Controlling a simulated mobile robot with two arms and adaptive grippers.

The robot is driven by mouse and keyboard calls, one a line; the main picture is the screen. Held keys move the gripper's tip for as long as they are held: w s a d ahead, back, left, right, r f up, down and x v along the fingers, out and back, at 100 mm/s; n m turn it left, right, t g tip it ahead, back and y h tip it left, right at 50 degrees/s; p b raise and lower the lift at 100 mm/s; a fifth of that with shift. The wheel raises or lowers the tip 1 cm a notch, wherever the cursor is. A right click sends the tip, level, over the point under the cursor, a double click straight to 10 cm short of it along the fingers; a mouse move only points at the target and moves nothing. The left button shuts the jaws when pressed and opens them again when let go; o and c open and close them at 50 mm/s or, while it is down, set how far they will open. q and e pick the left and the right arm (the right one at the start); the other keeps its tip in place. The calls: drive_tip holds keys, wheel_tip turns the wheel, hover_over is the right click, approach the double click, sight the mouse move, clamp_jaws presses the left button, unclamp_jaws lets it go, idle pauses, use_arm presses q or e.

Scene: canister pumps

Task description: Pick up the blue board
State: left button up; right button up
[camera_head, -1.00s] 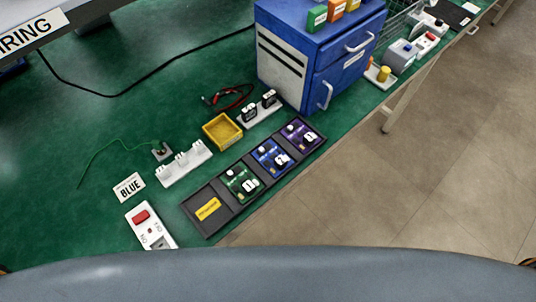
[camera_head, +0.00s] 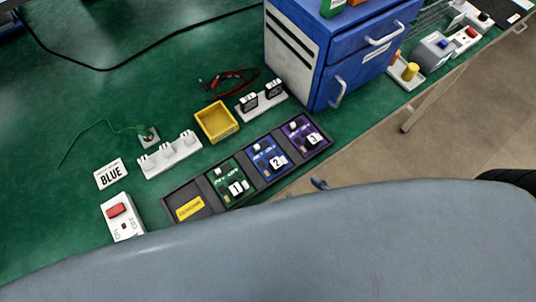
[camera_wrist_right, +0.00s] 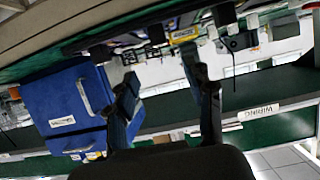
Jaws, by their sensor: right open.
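The blue board (camera_head: 268,159), marked 2, lies in the middle of three filled slots of a dark tray (camera_head: 177,198) in the head view. A green board (camera_head: 228,183), marked 1, is on its left and a purple board (camera_head: 302,136), marked 3, on its right. A small grey-blue tip, apparently of my right gripper (camera_head: 319,183), shows right of the tray, apart from the blue board. In the right wrist view the right gripper (camera_wrist_right: 164,78) has its two fingers spread with nothing between them. I cannot make out the blue board there. My left gripper is not in view.
A blue cabinet (camera_head: 343,52) stands behind the tray's right end. My own grey body covers the lower part of the head view.

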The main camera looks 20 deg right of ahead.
sight(280, 167)
drive_tip(key=b+x, duration=0.1)
drive_tip(key=x, duration=0.6)
drive_tip(key=shift+w+a, duration=0.1)
drive_tip(key=shift+w, duration=0.15)
drive_tip(key=shift+f+p+x, duration=0.15)
drive_tip(key=shift+p+x, duration=0.05)
drive_tip(key=shift+x, duration=1.3)
drive_tip(key=shift+f+p+x, duration=0.15)
drive_tip(key=shift+p+x, duration=0.05)
drive_tip(key=shift+x, duration=1.3)
drive_tip(key=shift+s, duration=0.15)
clamp_jaws()
